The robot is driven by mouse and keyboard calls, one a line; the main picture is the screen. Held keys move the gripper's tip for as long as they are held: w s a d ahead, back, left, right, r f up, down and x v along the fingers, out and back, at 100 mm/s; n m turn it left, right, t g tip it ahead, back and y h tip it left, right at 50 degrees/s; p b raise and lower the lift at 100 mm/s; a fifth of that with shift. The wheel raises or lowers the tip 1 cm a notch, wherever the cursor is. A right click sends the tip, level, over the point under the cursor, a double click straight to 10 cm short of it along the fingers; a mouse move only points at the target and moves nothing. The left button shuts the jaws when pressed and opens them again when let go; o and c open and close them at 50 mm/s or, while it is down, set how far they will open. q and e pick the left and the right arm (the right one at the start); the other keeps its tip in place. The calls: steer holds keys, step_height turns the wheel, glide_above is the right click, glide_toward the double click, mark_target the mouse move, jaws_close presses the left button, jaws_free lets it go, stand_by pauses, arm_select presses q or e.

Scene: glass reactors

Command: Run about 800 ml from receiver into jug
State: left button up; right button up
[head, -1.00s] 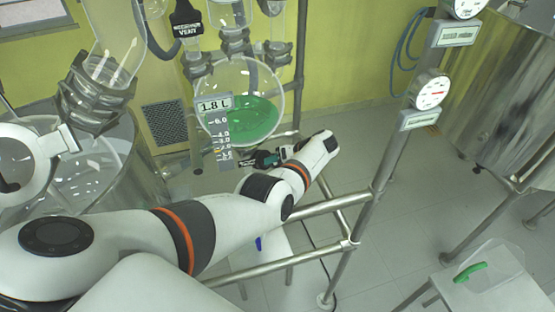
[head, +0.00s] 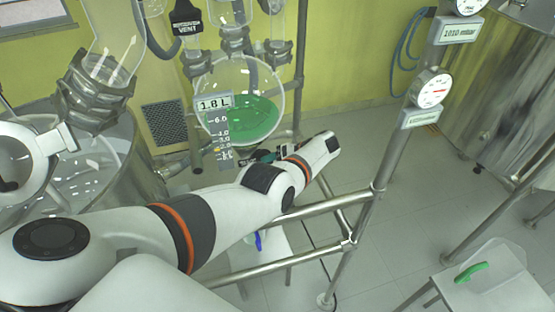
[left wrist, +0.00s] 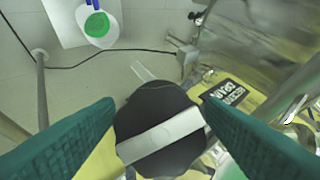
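The receiver (head: 250,82) is a round glass flask holding green liquid; its tag (head: 214,103) reads 1.8 L. My left gripper (left wrist: 158,108) is at the drain valve under it. In the left wrist view its green fingers are wide apart, one at each side of a round black valve knob (left wrist: 150,112) with a pale bar across it; contact is not clear. A pale spout (left wrist: 145,75) sticks out beyond the knob. The jug (left wrist: 112,14) stands below, with green inside and a blue handle (head: 258,241). No stream shows. My right gripper is not in view.
A metal frame rail (head: 335,203) runs close beside my left forearm. A receiver drain label (left wrist: 227,93) is next to the valve. Gauges (head: 431,90) hang on a post at right. Another container with a green handle (head: 471,271) stands on a stool at lower right.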

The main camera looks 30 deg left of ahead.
arm_select(q)
steer(key=shift+w+r, duration=0.1)
steer(key=shift+r, duration=0.05)
steer(key=shift+d+r, duration=0.1)
steer(key=v, duration=1.1)
steer(key=shift+d+r+p, duration=0.2)
steer(key=shift+p, duration=0.1)
